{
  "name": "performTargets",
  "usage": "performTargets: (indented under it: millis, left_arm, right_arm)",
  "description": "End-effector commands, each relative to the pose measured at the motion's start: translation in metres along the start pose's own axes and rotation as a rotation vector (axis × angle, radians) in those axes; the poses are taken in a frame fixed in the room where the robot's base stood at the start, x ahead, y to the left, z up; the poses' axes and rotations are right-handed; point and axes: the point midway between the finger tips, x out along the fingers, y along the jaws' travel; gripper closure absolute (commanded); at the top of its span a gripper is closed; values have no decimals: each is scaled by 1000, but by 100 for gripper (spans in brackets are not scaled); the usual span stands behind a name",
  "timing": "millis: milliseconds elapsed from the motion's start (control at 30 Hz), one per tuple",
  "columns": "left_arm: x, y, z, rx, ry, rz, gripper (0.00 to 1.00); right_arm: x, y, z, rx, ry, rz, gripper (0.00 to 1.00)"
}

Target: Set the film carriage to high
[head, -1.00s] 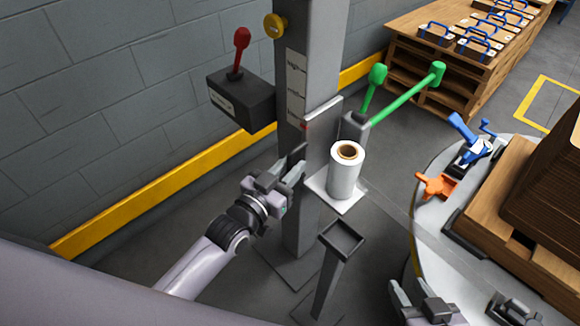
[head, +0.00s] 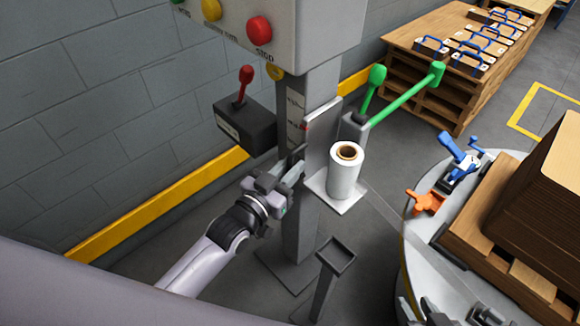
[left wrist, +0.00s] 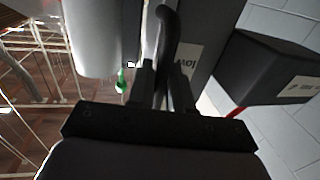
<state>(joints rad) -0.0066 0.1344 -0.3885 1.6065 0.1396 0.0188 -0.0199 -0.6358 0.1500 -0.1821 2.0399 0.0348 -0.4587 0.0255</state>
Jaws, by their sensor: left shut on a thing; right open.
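The film carriage (head: 322,140) is a grey plate on the front of a grey mast (head: 300,225), with a shelf (head: 350,206) bearing a white film roll (head: 343,178). Its red mark stands about level with the lower of two white labels (head: 294,130) visible on the mast; their words are too small to read. My left gripper (head: 291,163) is at the carriage's left side. In the left wrist view its fingers (left wrist: 162,88) are shut on a dark curved handle (left wrist: 167,28), near a label reading "low" (left wrist: 187,65).
A dark box with a red lever (head: 245,85) stands left of the mast. Green levers (head: 405,97) rise behind the roll. A button panel (head: 300,30) hangs above. A turntable (head: 415,250) with a loaded pallet is at right.

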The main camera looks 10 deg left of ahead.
Motion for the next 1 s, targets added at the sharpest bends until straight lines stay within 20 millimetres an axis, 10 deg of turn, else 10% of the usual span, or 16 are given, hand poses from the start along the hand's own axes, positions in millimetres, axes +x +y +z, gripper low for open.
performTargets:
  millis: [200,700,767,1000]
  left_arm:
    - [1,0,-35,1,14,0,100]
    - [2,-1,-42,1,19,-1,100]
    - [2,-1,-42,1,18,-1,66]
    - [1,0,-38,1,9,-1,66]
  right_arm:
    - [-18,-1,-24,-5,4,1,57]
    - [-21,0,-22,-7,-7,4,57]
    - [-21,0,-22,-7,-7,4,57]
    - [-21,0,-22,-7,-6,4,57]
